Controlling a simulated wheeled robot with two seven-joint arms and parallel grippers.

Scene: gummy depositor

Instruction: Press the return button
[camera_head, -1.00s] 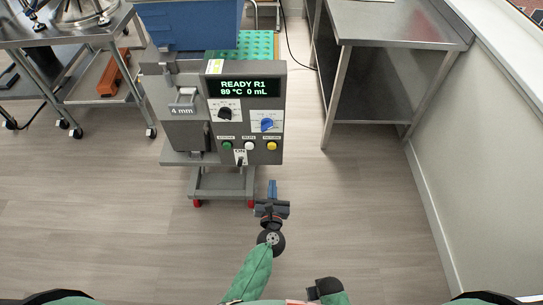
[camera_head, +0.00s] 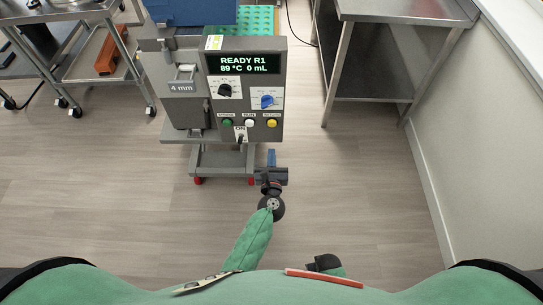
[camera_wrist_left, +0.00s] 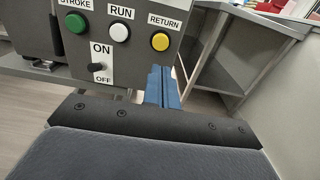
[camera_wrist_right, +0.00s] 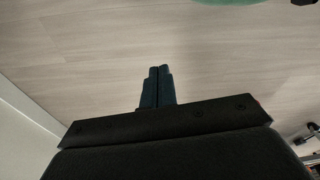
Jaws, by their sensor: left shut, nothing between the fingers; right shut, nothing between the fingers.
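The yellow return button (camera_head: 272,123) is at the right end of the button row on the depositor's grey front panel (camera_head: 215,95). It also shows in the left wrist view (camera_wrist_left: 160,41), under the RETURN label. My left gripper (camera_head: 271,157) is shut and empty, below and in front of the panel. In the left wrist view its blue fingertips (camera_wrist_left: 161,72) are just below the yellow button; whether they touch the panel I cannot tell. My right gripper (camera_wrist_right: 157,72) is shut and empty, pointing over bare floor.
The white run button (camera_head: 249,123) and green stroke button (camera_head: 227,122) sit left of the yellow one, with the ON/OFF switch (camera_wrist_left: 96,67) below. The display (camera_head: 243,63) reads READY R1, 89 °C, 0 mL. A steel table (camera_head: 400,12) stands at right. The floor between is clear.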

